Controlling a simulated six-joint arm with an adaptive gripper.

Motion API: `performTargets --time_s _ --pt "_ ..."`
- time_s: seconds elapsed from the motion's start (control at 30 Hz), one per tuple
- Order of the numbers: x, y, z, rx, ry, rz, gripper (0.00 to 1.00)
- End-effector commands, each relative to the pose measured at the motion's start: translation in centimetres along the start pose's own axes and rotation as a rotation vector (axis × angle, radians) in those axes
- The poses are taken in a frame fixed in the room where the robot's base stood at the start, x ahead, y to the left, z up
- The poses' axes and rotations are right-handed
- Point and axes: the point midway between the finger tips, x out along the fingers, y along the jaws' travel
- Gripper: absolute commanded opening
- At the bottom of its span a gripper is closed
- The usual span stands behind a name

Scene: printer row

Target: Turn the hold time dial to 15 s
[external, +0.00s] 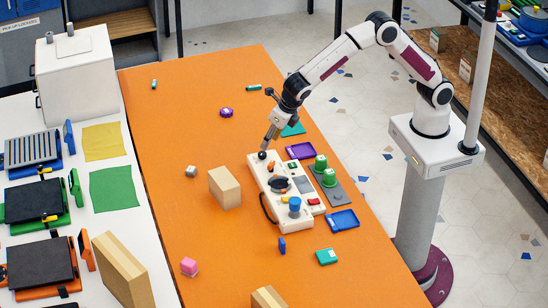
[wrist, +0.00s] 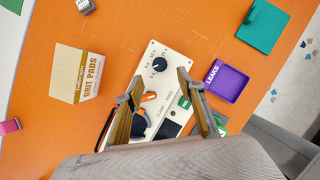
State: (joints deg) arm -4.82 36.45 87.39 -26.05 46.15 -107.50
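The hold time dial is likely the round black knob (wrist: 159,64) at the far end of a white control panel (wrist: 176,60) in the wrist view. Small marks ring it, too small to read, so its setting cannot be told. In the external view the black knob (external: 262,155) sits at the panel's (external: 285,214) upper left end. My gripper (external: 266,146) is right over that end, pointing down. In the wrist view my gripper (wrist: 160,77) has its two fingers apart, with the knob showing between and just beyond the tips. Contact cannot be told.
The panel also carries an orange-handled part (wrist: 149,97), a blue knob (external: 295,203) and a red button (external: 313,201). A purple tray (wrist: 230,83) and green pieces (external: 329,177) stand to its right. A grit pads box (wrist: 77,73) stands left.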

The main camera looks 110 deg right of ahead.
Motion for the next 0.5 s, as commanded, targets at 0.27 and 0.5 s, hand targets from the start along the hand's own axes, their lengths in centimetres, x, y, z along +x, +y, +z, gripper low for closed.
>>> performTargets --time_s 0.27,0.5 --pt "3.2 -0.1 0.0 -0.001 0.001 -0.003 0.38" --pt "5.6 0.0 0.0 0.0 0.0 -0.001 0.38"
